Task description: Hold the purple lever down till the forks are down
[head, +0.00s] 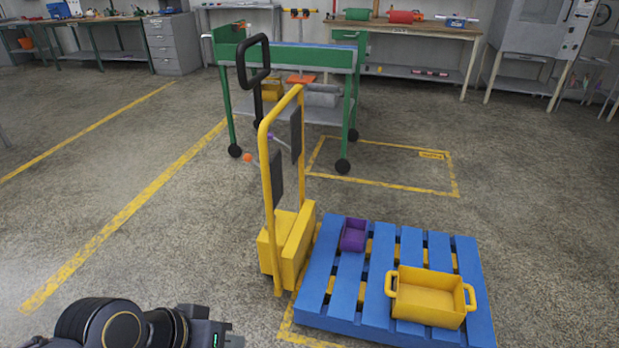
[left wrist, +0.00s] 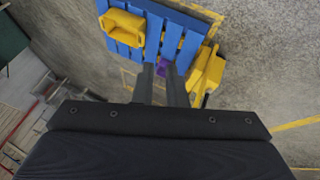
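A yellow stacker (head: 297,235) with a black handle stands upright in the middle of the head view. The purple lever's knob (head: 270,136) shows beside its mast, and a lever with an orange knob (head: 248,157) is on the other side. The yellow forks (head: 330,285) show between the slats of a blue pallet (head: 312,275); their height off the floor is hard to tell. My left gripper (head: 228,338) is low in the head view, well apart from the levers. In the left wrist view its two fingers (left wrist: 161,70) are apart with nothing between them. My right gripper is not in view.
A purple bin (head: 354,235) and a yellow bin with handles (head: 428,298) sit on the pallet. A green wheeled cart (head: 225,105) stands behind the stacker. Workbenches line the back. The floor to the left is clear, with yellow lines.

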